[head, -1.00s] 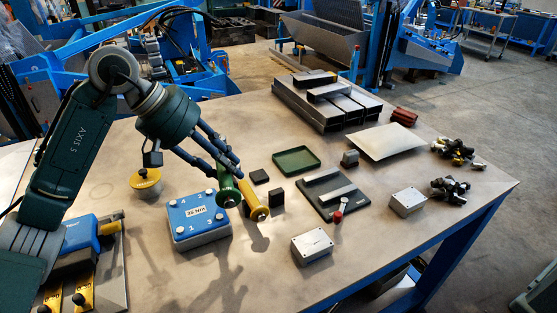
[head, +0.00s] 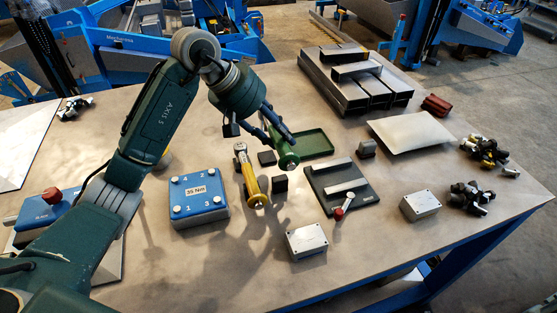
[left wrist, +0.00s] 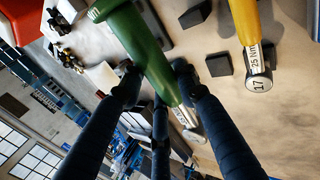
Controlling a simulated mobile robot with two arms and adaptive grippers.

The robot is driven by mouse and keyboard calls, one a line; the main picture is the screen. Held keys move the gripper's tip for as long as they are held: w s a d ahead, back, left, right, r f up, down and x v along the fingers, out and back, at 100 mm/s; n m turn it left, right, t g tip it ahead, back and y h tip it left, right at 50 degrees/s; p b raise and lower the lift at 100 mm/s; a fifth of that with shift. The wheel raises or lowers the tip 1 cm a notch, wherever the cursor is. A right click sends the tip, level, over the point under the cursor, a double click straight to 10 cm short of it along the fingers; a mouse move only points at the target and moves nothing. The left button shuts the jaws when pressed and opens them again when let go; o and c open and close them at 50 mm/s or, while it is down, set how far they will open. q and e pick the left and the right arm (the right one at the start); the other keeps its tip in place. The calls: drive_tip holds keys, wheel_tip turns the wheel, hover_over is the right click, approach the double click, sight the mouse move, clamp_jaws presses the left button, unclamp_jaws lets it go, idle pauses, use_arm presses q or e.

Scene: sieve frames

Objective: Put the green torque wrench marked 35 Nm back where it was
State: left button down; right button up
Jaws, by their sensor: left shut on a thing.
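My left gripper (head: 280,138) is shut on the green torque wrench (head: 288,159) and holds it up near the green tray (head: 303,145). In the left wrist view the green wrench (left wrist: 138,48) passes between the dark fingers, with a pale label near its end that is too blurred to read. A yellow wrench (head: 250,182) marked 25 Nm lies beside two black blocks (head: 267,158); its numbered end (left wrist: 258,83) shows in the left wrist view. A blue box (head: 198,205) labelled 35 Nm stands to the left. My right gripper is out of view.
A dark fixture plate (head: 325,200) with two bars and a red-knobbed lever stands to the right. A grey box (head: 306,242) is at the front, another (head: 421,205) farther right. Metal channels (head: 350,95) lie at the back.

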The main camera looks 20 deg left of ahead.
use_arm(q)
drive_tip(key=shift+f+p, duration=1.1)
drive_tip(key=shift+f, duration=3.9)
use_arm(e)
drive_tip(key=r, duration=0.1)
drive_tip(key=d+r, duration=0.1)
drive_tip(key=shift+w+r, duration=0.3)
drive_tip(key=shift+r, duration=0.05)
use_arm(q)
drive_tip(key=shift+f, duration=0.1)
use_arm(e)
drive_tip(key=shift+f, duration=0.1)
use_arm(q)
drive_tip(key=shift+f+b, duration=0.1)
drive_tip(key=shift+b, duration=0.2)
drive_tip(key=c, duration=1.3)
unclamp_jaws()
drive_tip(key=shift+f, duration=0.1)
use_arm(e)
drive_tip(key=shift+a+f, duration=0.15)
